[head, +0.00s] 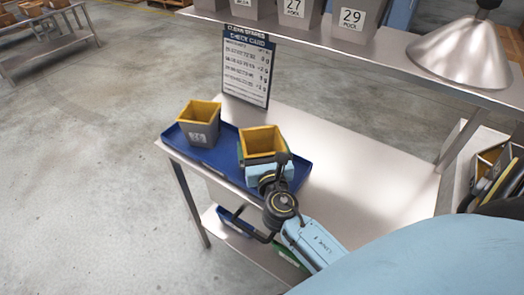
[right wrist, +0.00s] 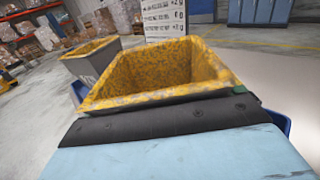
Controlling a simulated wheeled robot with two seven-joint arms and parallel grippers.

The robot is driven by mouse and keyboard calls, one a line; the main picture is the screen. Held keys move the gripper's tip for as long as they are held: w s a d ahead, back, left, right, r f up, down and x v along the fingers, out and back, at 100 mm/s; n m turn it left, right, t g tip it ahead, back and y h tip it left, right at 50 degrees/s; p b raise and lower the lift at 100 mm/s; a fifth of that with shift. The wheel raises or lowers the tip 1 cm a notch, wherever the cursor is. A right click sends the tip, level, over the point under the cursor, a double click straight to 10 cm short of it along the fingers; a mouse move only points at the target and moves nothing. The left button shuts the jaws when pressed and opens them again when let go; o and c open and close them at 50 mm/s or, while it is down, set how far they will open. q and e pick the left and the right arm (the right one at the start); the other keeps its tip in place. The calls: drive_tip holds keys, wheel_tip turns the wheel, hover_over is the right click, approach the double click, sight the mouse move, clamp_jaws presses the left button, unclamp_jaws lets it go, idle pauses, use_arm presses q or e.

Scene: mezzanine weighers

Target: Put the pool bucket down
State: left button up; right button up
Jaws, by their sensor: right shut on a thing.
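A grey bucket with a yellow inside (head: 262,142) is upright over the right half of the blue tray (head: 226,165). It also shows large in the right wrist view (right wrist: 165,75), and it looks empty. My right gripper (head: 266,172) is shut on its near wall. I cannot tell whether its base touches the tray, as the gripper hides it. Any label on it is hidden. A second grey bucket with a yellow inside (head: 200,124) and a numbered label stands at the tray's left end. My left gripper is out of view.
A check card (head: 248,68) stands behind the tray. Numbered grey buckets, one marked 29 POOL (head: 352,22), stand on the raised shelf (head: 395,60), with a metal cone lamp (head: 462,52) at right. The metal table (head: 360,150) is bare right of the tray.

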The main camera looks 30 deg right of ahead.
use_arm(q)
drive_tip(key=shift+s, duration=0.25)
use_arm(e)
drive_tip(key=shift+r, duration=0.15)
drive_tip(key=shift+f, duration=0.25)
drive_tip(key=o, duration=1)
drive_tip(key=shift+c, duration=0.2)
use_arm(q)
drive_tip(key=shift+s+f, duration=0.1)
use_arm(e)
drive_tip(key=shift+r, duration=0.1)
drive_tip(key=shift+s+a, duration=0.1)
drive_tip(key=shift+s, duration=0.1)
drive_tip(key=b+v, duration=0.1)
drive_tip(key=v, duration=1)
drive_tip(key=shift+s+a, duration=0.15)
drive_tip(key=shift+s, duration=0.15)
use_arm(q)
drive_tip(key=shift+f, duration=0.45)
